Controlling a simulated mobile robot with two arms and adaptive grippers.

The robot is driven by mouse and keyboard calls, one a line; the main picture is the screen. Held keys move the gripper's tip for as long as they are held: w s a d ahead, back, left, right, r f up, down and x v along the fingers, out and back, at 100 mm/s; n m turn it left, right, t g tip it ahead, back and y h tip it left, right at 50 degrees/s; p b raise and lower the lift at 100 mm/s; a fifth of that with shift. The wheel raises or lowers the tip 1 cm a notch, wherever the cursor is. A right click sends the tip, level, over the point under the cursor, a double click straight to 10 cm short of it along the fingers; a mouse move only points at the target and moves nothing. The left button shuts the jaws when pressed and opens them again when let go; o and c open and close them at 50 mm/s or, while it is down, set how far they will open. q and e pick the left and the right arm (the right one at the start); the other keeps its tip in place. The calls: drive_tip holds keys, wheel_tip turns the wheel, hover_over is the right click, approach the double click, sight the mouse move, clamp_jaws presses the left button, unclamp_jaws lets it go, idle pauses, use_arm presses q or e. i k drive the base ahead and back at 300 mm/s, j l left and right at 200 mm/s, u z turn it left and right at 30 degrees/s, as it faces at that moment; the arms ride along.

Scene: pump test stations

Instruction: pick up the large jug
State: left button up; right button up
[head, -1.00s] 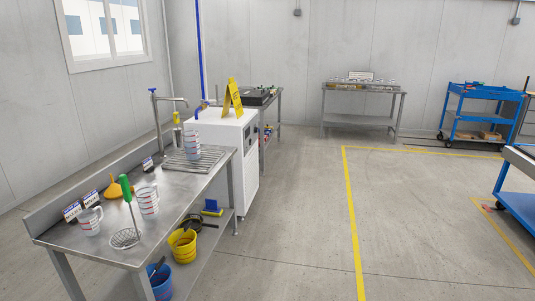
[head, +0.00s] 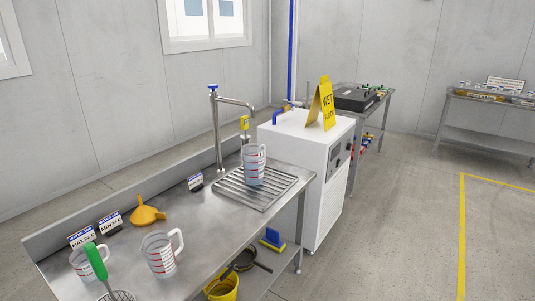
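Three clear measuring jugs with red markings stand on the steel sink bench (head: 205,225). One jug (head: 254,165) stands upright on the ribbed drain area below the tap and looks bluish inside. A second jug (head: 160,255), with its handle to the right, stands near the front. A third, seemingly smaller jug (head: 84,264) stands at the left, partly hidden by a green-handled strainer (head: 96,262). The first two look similar in size, so I cannot tell for sure which is the large jug. Neither of my grippers is in view.
A tall tap (head: 216,125) rises behind the drain. An orange funnel (head: 147,212) and small label signs (head: 110,223) line the bench's back. A white cabinet (head: 310,160) with a yellow wet-floor sign (head: 321,105) adjoins its far end. Open floor (head: 400,220) lies to the right.

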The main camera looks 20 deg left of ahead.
sight(253, 155)
drive_tip(key=i+l+u, duration=0.1)
drive_tip(key=i+u, duration=0.35)
drive_tip(key=i+l+u, duration=0.2)
drive_tip(key=i+u, duration=0.2)
drive_tip(key=i+l+u, duration=0.25)
drive_tip(key=u, duration=0.2)
drive_tip(key=i+l+u, duration=0.25)
drive_tip(key=l+u, duration=0.2)
